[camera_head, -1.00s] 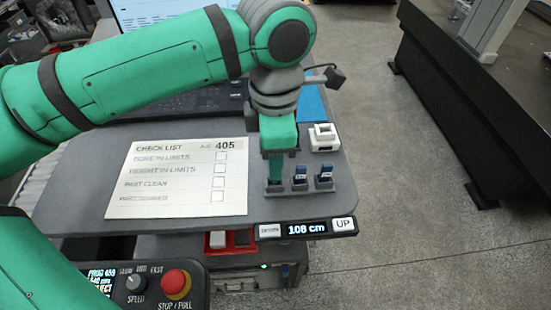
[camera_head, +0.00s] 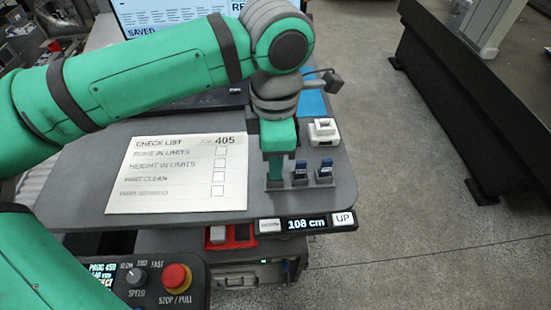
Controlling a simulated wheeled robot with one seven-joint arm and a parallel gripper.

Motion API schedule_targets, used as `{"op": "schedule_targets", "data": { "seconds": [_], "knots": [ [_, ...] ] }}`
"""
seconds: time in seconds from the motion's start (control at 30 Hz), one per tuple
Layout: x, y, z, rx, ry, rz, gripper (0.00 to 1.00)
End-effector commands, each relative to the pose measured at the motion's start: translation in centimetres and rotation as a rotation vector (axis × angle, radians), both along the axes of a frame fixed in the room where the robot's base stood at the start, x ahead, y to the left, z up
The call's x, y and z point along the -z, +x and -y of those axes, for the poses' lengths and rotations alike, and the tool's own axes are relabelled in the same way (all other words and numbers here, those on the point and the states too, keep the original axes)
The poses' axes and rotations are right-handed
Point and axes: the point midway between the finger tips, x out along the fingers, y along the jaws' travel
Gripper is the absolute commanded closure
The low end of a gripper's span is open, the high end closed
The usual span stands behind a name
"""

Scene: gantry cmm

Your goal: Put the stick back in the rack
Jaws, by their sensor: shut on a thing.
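A small grey rack (camera_head: 300,186) stands near the right front of the grey desk. Two blue sticks, one in the middle (camera_head: 300,173) and one at the right (camera_head: 325,170), stand upright in it. My gripper (camera_head: 274,182) points down at the rack's left slot, with its fingers shut. The fingers hide the stick between them, so I cannot tell how deep it sits in the slot.
A white check list sheet (camera_head: 180,173) lies left of the rack. A small white device (camera_head: 322,131) sits behind it. The desk's front edge carries a height display (camera_head: 306,223). A control box with a red stop button (camera_head: 176,280) is at the lower left. Open floor lies to the right.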

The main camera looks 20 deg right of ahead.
Motion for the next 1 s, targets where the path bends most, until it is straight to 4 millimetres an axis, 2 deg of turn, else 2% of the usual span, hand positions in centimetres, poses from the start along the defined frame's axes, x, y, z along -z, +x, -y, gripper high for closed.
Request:
{"op": "schedule_targets", "data": {
  "seconds": [0.47, 0.5, 0.6, 0.87, 1.0],
  "knots": [
    [0.44, -0.03, 0.00, 0.000, 0.000, -0.001, 1.00],
    [0.44, -0.03, 0.00, 0.000, 0.000, -0.001, 0.90],
    [0.44, -0.03, 0.00, 0.000, 0.000, -0.001, 0.71],
    [0.40, -0.02, 0.00, 0.000, -0.001, 0.000, 0.71],
    [-0.35, 0.02, 0.03, -0.001, -0.001, 0.001, 0.71]
  ]
}}
